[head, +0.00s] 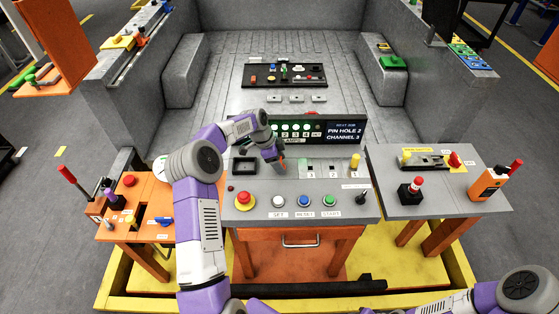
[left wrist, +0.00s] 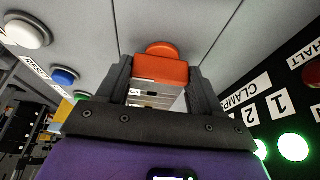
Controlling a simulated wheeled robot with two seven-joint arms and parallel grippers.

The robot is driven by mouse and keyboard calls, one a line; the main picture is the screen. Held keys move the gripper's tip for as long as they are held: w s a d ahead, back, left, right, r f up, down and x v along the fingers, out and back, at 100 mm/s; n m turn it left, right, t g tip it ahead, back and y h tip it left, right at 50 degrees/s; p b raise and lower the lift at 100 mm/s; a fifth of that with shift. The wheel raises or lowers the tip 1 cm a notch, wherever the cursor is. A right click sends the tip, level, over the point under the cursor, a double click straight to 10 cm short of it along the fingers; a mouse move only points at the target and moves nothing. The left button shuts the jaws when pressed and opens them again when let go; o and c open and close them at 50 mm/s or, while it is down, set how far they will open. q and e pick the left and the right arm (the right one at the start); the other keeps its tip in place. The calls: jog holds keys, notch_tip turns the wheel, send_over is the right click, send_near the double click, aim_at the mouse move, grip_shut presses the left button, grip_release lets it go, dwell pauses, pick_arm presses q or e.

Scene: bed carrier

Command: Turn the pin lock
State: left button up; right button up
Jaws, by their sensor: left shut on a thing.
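My left gripper (head: 281,164) is over the left part of the grey console (head: 345,207), beside a pale panel with numbered spots. Its fingers are closed on an orange-red knob (left wrist: 162,68), which also shows as a small bit of orange in the head view. The knob has a rounded far end and sits against the grey console face in the left wrist view. What lies under it is mostly hidden, so I cannot tell its turn angle. A yellow-topped pin (head: 355,161) stands upright at the panel's right. My right gripper is out of view.
A display (head: 345,131) reads PIN HOLE 2, CHANNEL 3, beside lit green clamp lamps (head: 297,127). A red stop button (head: 244,200) and white, blue and green buttons (head: 304,201) line the front. Side tables flank the console.

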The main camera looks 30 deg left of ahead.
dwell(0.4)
pick_arm(q)
jog(key=o, duration=1.1)
jog(key=shift+c, duration=0.2)
jog(key=p+v, duration=0.1)
jog(key=v, duration=0.6)
jog(key=shift+r, duration=0.3)
